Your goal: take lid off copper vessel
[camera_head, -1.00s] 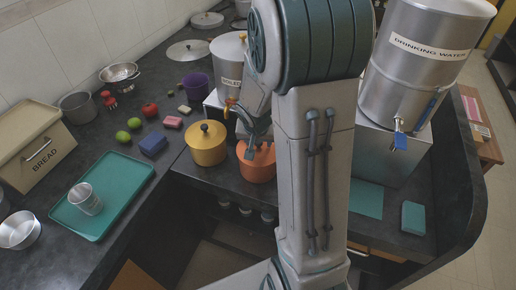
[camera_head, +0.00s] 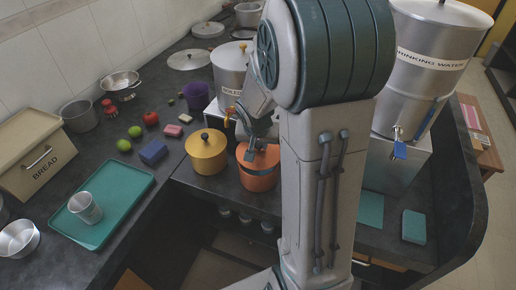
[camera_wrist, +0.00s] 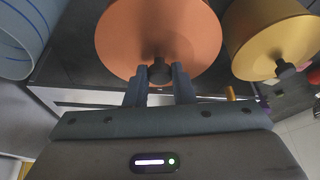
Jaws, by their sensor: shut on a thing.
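The copper vessel (camera_head: 258,183) is an orange pot on the dark counter, right of the yellow pot. Its orange lid (camera_head: 246,157) is over it and appears slightly raised, with a rim line below it; the size of any gap is hard to tell. My gripper (camera_head: 257,147) comes down over the lid from above. In the wrist view, the lid (camera_wrist: 160,30) is a large orange disc, and my gripper (camera_wrist: 159,78) is shut on its dark knob (camera_wrist: 160,70). The lid hides the vessel's inside.
The yellow lidded pot (camera_head: 206,158) stands close on the left. A steel urn (camera_head: 229,75) is behind, and the drinking water urn (camera_head: 425,75) is to the right. A teal tray (camera_head: 130,185) with a metal cup lies left.

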